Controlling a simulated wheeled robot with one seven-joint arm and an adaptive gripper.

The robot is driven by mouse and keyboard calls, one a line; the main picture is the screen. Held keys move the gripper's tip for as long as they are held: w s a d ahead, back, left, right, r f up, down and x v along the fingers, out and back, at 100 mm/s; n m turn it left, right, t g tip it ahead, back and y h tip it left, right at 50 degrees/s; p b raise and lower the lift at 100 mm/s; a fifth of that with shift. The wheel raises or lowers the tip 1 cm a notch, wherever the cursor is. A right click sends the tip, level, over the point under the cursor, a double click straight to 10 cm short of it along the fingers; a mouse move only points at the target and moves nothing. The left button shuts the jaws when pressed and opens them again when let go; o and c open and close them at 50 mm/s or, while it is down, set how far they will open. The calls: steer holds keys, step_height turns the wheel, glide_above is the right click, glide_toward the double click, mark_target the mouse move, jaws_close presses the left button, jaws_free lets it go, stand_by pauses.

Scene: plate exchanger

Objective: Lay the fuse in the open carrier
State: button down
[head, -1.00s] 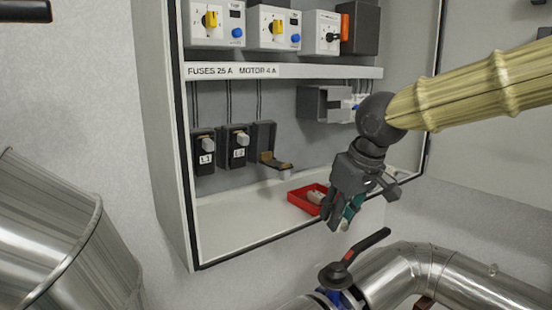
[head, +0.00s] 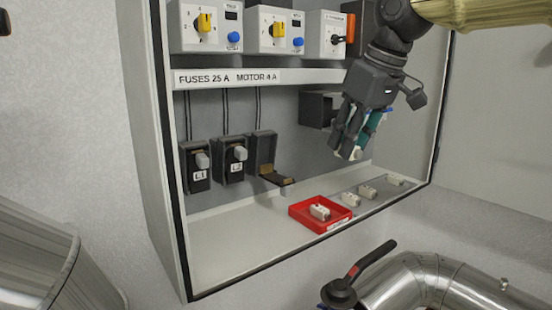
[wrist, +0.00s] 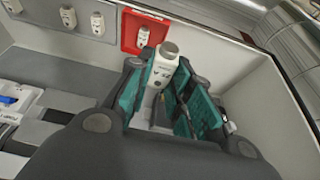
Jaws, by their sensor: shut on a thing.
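My gripper (head: 348,150) is shut on a white fuse with a grey end cap, which shows between the teal finger pads in the wrist view (wrist: 161,72). In the head view the fingers mostly hide this fuse. The gripper hangs above the cabinet floor, to the right of the open carrier (head: 262,150). That carrier is dark, with its flap (head: 284,180) folded down and out. It stands right of two closed carriers, L1 (head: 197,168) and L2 (head: 233,160). The carrier cannot be made out in the wrist view.
A red tray (head: 296,212) with one fuse (head: 320,211) in it sits on the cabinet floor. Several loose fuses (head: 351,199) lie to its right. A grey box (head: 315,109) is behind my gripper. The floor left of the tray is clear. A valve handle (head: 368,260) stands below.

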steer(key=w+a+p, duration=0.2)
steer(key=a, duration=0.2)
steer(key=w+a+f+p, duration=0.1)
steer(key=w+a+p, duration=0.1)
steer(key=w+a, duration=0.1)
steer(key=w+a+p, duration=0.2)
steer(key=a+p, duration=0.1)
steer(key=a, duration=0.2)
steer(key=shift+w+a+f, duration=0.25)
steer(key=shift+a+f, duration=0.1)
steer(key=shift+w+d+f+p, duration=0.15)
steer(key=shift+f+p, duration=0.1)
steer(key=shift+f, duration=0.2)
steer(key=shift+s+d+f+p, duration=0.1)
steer(key=shift+f+p, duration=0.1)
steer(key=shift+f, duration=0.2)
step_height(320, 180, down, 2)
steer(key=shift+a+p, duration=0.15)
steer(key=shift+p, duration=0.65)
steer(key=shift+p+x, duration=0.55)
steer(key=shift+x, duration=0.3)
steer(key=shift+a, duration=0.1)
